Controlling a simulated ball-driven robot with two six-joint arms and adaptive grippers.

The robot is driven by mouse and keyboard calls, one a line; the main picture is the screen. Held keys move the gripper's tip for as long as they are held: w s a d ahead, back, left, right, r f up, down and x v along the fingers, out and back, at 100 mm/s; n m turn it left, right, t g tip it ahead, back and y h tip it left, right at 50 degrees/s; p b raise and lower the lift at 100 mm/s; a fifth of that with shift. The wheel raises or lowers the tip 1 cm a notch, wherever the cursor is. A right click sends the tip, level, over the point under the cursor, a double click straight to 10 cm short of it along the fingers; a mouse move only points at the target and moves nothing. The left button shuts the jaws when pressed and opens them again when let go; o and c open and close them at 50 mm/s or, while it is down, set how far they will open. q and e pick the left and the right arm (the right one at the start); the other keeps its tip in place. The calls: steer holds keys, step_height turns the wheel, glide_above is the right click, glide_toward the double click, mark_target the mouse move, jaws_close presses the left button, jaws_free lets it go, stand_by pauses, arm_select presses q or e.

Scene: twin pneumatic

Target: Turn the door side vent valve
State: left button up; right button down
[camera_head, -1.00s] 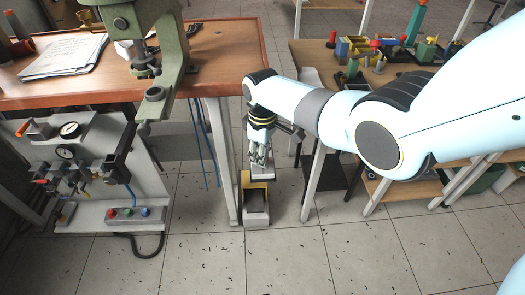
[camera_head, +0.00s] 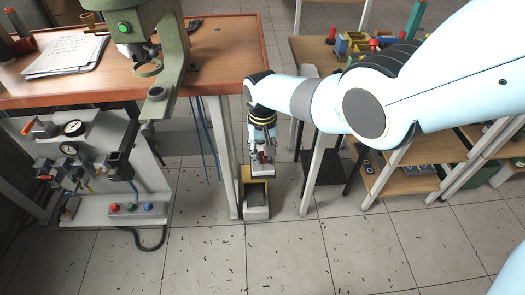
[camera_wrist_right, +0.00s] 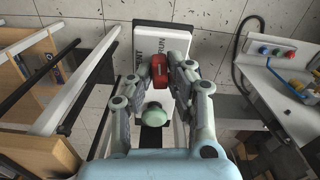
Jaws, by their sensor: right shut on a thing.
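The valve is a small red handle (camera_wrist_right: 162,71) on a white and dark plate (camera_wrist_right: 177,39) in the right wrist view. Lettering that looks like "VENT" and "RUN" stands on the plate on either side of the handle. My right gripper (camera_wrist_right: 161,72) has its two fingers on opposite sides of the red handle and is shut on it. In the head view the right gripper (camera_head: 263,152) reaches down beside the bench's right end, with a bit of red between its fingers. The fingers hide part of the handle's sides. My left gripper is not in view.
The wooden bench (camera_head: 225,60) with a green press (camera_head: 172,45) is to the left. A pneumatic panel (camera_head: 85,170) stands under it. A shelf (camera_head: 420,152) is at right.

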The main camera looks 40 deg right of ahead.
steer(key=shift+m, duration=1)
steer(key=c, duration=1.3)
jaws_free()
steer(key=shift+r, duration=0.15)
step_height(320, 180, up, 12)
steer(key=shift+f, duration=0.15)
steer(key=shift+s+f, duration=0.1)
